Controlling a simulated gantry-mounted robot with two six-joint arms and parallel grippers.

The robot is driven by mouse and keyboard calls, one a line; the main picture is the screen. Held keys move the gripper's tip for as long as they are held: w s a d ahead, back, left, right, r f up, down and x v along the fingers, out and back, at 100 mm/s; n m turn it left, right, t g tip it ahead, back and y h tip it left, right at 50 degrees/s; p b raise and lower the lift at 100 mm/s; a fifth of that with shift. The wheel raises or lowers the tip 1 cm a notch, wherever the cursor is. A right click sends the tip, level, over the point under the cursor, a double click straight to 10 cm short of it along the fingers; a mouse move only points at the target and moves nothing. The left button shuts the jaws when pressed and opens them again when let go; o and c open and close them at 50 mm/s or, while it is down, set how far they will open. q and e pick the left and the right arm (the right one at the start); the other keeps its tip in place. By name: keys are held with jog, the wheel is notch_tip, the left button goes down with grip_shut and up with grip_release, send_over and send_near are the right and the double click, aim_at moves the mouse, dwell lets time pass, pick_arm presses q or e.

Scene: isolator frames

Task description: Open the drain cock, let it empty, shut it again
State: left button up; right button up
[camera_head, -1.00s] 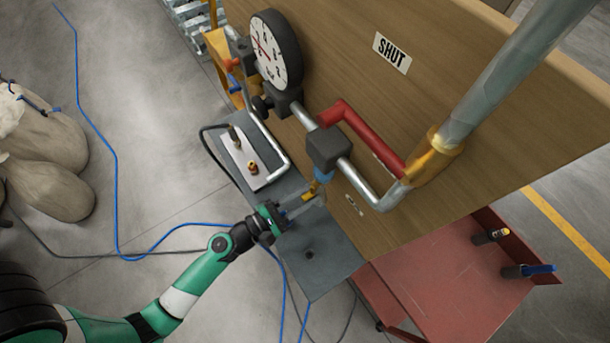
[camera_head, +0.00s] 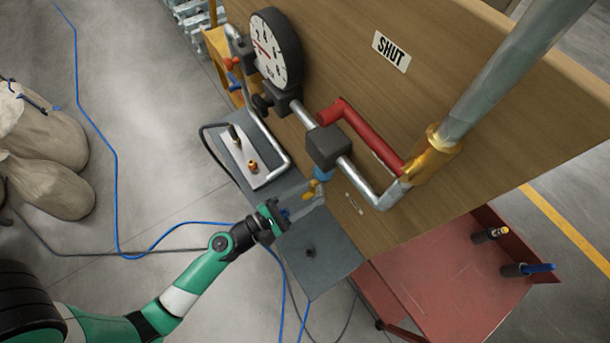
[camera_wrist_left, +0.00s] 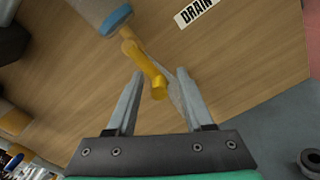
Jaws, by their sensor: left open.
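The drain cock (camera_head: 313,188) has a yellow handle and hangs below a blue collar (camera_head: 321,173) under a dark block on the pipe. In the left wrist view the yellow handle (camera_wrist_left: 157,85) points down between the fingers, and a DRAIN label (camera_wrist_left: 195,11) is on the board beside it. My left gripper (camera_head: 308,200) is open at the cock, with one finger on each side of the handle in the wrist view (camera_wrist_left: 160,75). Contact cannot be told. A pale translucent streak shows by the right finger; I cannot tell if it is liquid. My right gripper is out of view.
A red lever (camera_head: 362,138), a dial gauge (camera_head: 275,48) and bent pipes stand before the wooden board (camera_head: 470,130), which bears a SHUT sign (camera_head: 391,53). A grey bench (camera_head: 320,262) lies below the cock. A red trolley (camera_head: 440,280) stands at the right.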

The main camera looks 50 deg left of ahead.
pick_arm(q)
jog(key=s+a+b, duration=0.1)
jog(key=s, duration=1)
jog(key=shift+s+a+b, duration=0.25)
jog(key=shift+a+b, duration=0.05)
jog(key=shift+a, duration=0.05)
